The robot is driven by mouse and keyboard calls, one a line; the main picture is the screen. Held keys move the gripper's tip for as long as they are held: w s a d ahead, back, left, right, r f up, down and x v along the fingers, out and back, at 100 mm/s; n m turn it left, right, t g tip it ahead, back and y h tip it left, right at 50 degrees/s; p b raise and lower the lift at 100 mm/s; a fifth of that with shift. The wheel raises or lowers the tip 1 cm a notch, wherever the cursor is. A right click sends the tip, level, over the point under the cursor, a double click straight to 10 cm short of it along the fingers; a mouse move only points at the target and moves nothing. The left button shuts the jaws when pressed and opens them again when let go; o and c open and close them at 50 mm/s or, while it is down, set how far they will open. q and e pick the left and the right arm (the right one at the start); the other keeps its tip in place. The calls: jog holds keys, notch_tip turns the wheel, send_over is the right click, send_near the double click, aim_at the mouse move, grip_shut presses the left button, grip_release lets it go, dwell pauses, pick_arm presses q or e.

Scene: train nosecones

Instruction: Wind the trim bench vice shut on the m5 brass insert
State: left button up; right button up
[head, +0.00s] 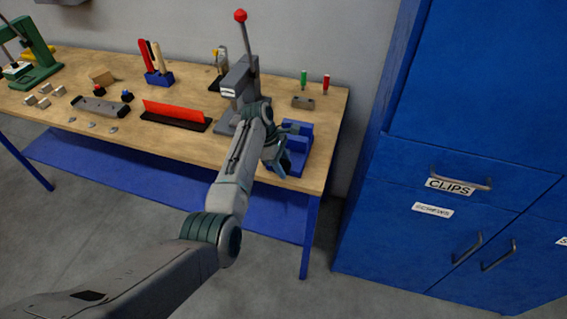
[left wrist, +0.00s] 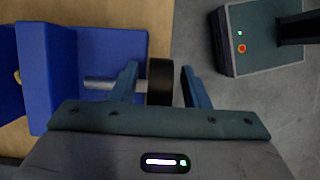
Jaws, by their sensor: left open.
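The blue trim bench vice (head: 299,133) stands at the right end of the wooden bench. In the left wrist view its blue body (left wrist: 95,58) is at the left, with a grey screw rod (left wrist: 100,84) ending in a black round knob (left wrist: 160,72). My left gripper (head: 280,164) is at the vice's front side. It is open, with one finger on each side of the knob; I cannot tell whether either touches it. A small brass-coloured piece, likely the m5 brass insert (left wrist: 17,77), shows between the blue jaws. My right gripper is not in view.
A grey lever press (head: 240,85) with a red ball stands just left of the vice. A grey block (head: 303,102) and two small screwdrivers are behind it. A red strip on a dark base (head: 175,114) lies further left. Blue cabinets (head: 450,190) stand right, across a floor gap.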

pick_arm(q)
jog(key=shift+f, duration=0.15)
grip_shut()
jog(key=shift+d+r+y+p, duration=0.2)
jog(key=shift+y+p, duration=0.3)
jog(key=shift+p, duration=0.5)
jog(key=shift+f+t+y+p, duration=0.25)
jog(key=shift+t+y+p, duration=0.2)
jog(key=shift+y, duration=0.35)
jog(key=shift+a, duration=0.1)
grip_release()
jog(key=r+b, duration=0.1)
jog(key=r, duration=0.2)
jog(key=a+r+b, duration=0.1)
jog(key=r, duration=0.2)
jog(key=r+b, duration=0.1)
jog(key=r, duration=0.3)
jog(key=shift+w+a, duration=0.15)
jog(key=shift+w, duration=0.05)
jog(key=shift+r, duration=0.35)
